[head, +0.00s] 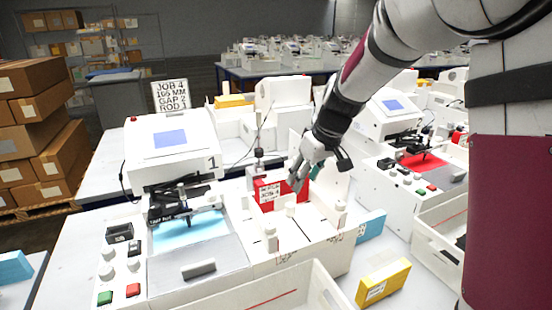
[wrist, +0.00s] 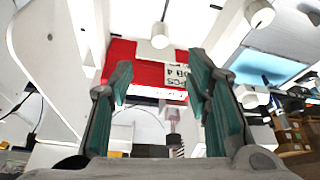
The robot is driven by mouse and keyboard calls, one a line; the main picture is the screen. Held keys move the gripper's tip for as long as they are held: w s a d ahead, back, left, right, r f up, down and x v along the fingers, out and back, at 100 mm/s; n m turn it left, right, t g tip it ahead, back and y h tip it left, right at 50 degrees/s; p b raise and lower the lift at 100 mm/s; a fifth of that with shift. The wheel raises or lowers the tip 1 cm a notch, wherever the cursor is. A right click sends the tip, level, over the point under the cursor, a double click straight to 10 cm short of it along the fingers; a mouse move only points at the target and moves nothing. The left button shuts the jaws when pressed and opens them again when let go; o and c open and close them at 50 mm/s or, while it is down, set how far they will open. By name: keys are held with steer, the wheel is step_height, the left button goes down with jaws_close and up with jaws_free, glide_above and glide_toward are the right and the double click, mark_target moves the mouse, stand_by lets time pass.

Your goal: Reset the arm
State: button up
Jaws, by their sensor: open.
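My gripper (head: 310,175) is above the white fixture to the right of the plotter marked 1, beside a red block with a white label (head: 268,193). In the wrist view my gripper (wrist: 160,80) is open, with its green-padded fingers apart. The red block (wrist: 120,58) with its label shows beyond and between the fingers. Whether a finger touches it I cannot tell. My arm comes down from the upper right in the head view.
The plotter (head: 170,145) with a blue sheet stands left. A job sign (head: 170,95) reads JOB 4. A yellow box (head: 383,283) and a blue box (head: 371,226) lie to the right. A white open bin (head: 318,275) is in front. Another plotter (head: 425,185) stands right.

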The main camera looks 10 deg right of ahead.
steer(key=s+a+r+m, duration=0.1)
steer(key=s+r, duration=0.3)
steer(key=s, duration=0.4)
steer(key=s+a+r+m, duration=0.1)
steer(key=s+r, duration=0.3)
steer(key=s, duration=0.4)
steer(key=s+m+h, duration=0.1)
steer(key=s+m, duration=0.1)
steer(key=s, duration=1.2)
steer(key=shift+s+d+f+m+t+h, duration=0.15)
steer(key=shift+s+f+m+t+h, duration=0.15)
steer(key=shift+m+t+h, duration=0.1)
